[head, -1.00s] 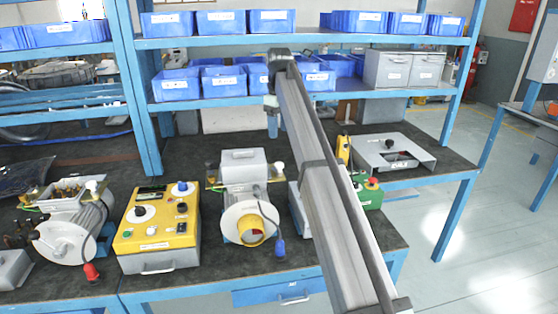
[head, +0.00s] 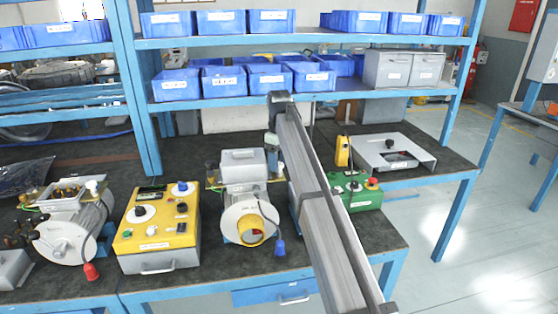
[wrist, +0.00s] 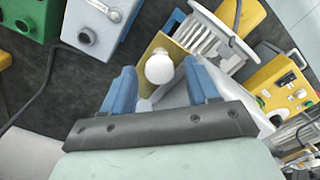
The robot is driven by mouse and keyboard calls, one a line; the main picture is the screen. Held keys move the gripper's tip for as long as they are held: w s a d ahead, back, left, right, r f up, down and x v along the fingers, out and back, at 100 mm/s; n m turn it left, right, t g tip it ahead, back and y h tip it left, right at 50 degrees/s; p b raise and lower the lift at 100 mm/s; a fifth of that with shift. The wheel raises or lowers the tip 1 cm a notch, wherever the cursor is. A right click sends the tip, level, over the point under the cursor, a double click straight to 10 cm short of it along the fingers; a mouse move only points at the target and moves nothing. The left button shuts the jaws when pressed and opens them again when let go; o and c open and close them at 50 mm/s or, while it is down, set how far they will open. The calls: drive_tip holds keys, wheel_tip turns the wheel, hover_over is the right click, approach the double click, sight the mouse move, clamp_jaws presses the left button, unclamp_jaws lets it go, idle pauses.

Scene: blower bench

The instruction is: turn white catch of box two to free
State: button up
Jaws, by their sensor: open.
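The white catch (wrist: 159,68) is a round white knob on a tan plate (wrist: 158,46) beside the grey box (head: 243,163) on the motor in the head view. I take this lidded box as box two. My gripper (wrist: 160,76) is open, with its two blue fingers on either side of the knob in the wrist view. I cannot tell whether either finger touches it. In the head view my gripper (head: 271,145) is just above the right side of the box, and it and the arm partly hide the knob.
The motor's white fan end (head: 245,222) stands in front of the box. A yellow control box (head: 158,235) is to the left and a green box (head: 362,197) to the right. Another motor (head: 65,240) with an open terminal box is farther left. Shelves with blue bins (head: 220,82) are behind.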

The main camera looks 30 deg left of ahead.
drive_tip(key=c, duration=1)
drive_tip(key=shift+c, duration=0.2)
drive_tip(key=shift+m, duration=3)
drive_tip(key=o, duration=1)
drive_tip(key=shift+o, duration=0.2)
